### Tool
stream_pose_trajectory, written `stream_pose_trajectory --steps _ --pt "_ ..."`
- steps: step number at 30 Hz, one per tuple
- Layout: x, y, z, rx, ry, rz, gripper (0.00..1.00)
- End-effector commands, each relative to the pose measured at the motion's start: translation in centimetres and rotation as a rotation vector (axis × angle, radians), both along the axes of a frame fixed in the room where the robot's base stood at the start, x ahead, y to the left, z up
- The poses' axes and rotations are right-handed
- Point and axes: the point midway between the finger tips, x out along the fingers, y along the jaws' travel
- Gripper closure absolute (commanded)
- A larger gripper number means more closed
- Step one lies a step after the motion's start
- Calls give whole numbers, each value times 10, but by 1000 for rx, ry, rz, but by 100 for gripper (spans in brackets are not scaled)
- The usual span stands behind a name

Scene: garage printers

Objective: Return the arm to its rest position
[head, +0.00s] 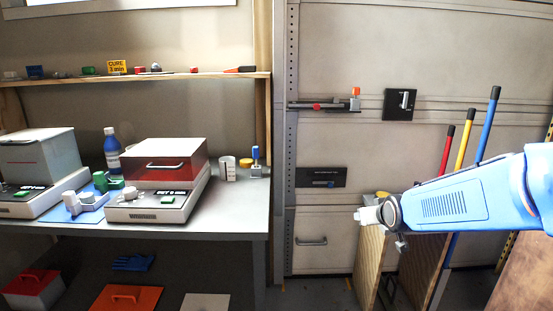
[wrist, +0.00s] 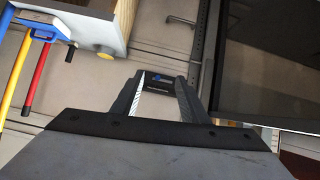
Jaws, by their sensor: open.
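My arm reaches in from the right edge of the head view, with its blue link in front of the garage door. Its far end is a pale joint, and the jaws cannot be made out there. In the wrist view my gripper (wrist: 158,92) shows its two dark fingers with pale ridged inner faces. The fingers stand apart with nothing between them. Behind the gap is the door with a small dark plate (wrist: 178,80), and no object touches the fingers.
At left, a workbench (head: 240,210) holds two printer-like machines, the nearer with a red cover (head: 165,165), plus a blue bottle (head: 112,150). A shelf (head: 180,77) runs above. Wooden boards (head: 370,262) and poles with red, yellow and blue handles (head: 489,120) stand near my arm.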

Motion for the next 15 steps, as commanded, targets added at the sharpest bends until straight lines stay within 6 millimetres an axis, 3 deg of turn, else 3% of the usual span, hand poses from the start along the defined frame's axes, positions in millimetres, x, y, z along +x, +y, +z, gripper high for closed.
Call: stream_pose_trajectory --steps 5,15 --pt "-62 -1 9 10 96 -14 60" --pt "-185 -1 8 33 291 -42 60"
